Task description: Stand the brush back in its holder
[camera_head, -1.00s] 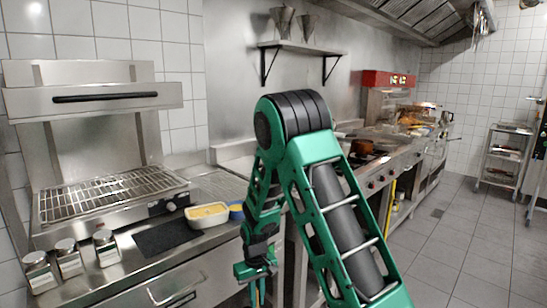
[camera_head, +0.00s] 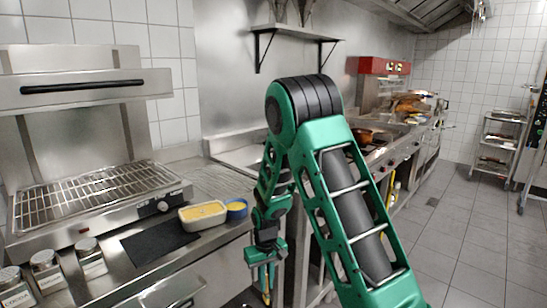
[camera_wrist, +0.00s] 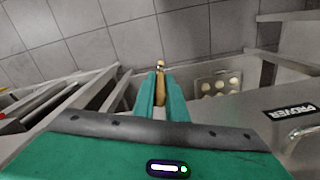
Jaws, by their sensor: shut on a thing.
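My gripper (camera_head: 265,268) hangs low at the end of the arm, in front of the counter. It is shut on the brush (camera_head: 266,284), whose tan, slim shape points down below the fingers. In the wrist view my gripper's green fingers (camera_wrist: 160,88) close on either side of the brush (camera_wrist: 161,68), with the tile floor beyond. Much of the brush is hidden by the fingers. I cannot make out the brush's holder in either view.
A pale tub (camera_head: 203,215) and a blue bowl (camera_head: 236,209), both with yellow contents, stand by a black mat (camera_head: 158,241). Labelled jars (camera_head: 47,268) stand at the front left. In the wrist view, a tray with pale rounds (camera_wrist: 219,89) lies near a PROVER label (camera_wrist: 291,111).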

